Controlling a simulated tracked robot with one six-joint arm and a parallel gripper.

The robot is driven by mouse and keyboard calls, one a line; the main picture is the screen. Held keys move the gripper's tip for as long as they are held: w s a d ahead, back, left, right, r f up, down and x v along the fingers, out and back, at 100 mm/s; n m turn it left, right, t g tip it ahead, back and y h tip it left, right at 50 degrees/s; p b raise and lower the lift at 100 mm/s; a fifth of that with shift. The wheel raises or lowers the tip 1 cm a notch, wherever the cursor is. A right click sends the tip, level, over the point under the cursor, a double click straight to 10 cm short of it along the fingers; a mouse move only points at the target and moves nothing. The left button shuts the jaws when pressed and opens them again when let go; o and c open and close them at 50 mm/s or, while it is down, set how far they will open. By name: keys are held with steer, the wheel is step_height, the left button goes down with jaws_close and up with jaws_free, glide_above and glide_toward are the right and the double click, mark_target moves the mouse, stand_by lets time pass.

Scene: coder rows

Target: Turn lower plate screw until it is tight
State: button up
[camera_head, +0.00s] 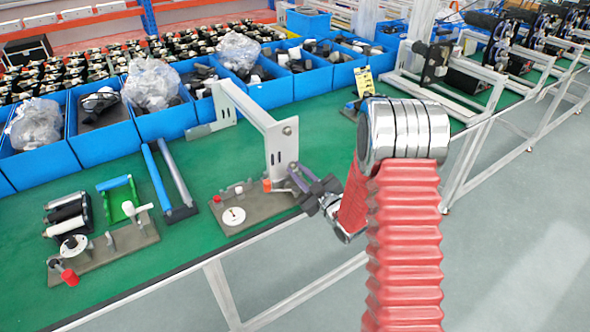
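A grey metal bracket (252,105) stands on the green bench, with an upright end plate (280,153) nearest me. A round screw head (287,130) shows near the top of this plate. The lower plate screw (293,167) is a small dark spot low on the plate, partly hidden by my gripper. My gripper (296,178) is at the lower part of the plate, its dark fingers pointing left towards that screw. It looks very close to the screw, but I cannot tell if it touches or grips it. The finger gap is too small to judge.
A grey base with a white dial gauge (234,216) lies just left of my gripper. A blue-handled frame (170,180) and another fixture (103,252) are further left. Blue bins (100,148) line the back. The bench's front edge runs below my arm.

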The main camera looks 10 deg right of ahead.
jaws_close()
steer(key=shift+o, duration=1.9)
jaws_free()
steer(key=shift+v, duration=2.55)
steer(key=shift+r, duration=0.1)
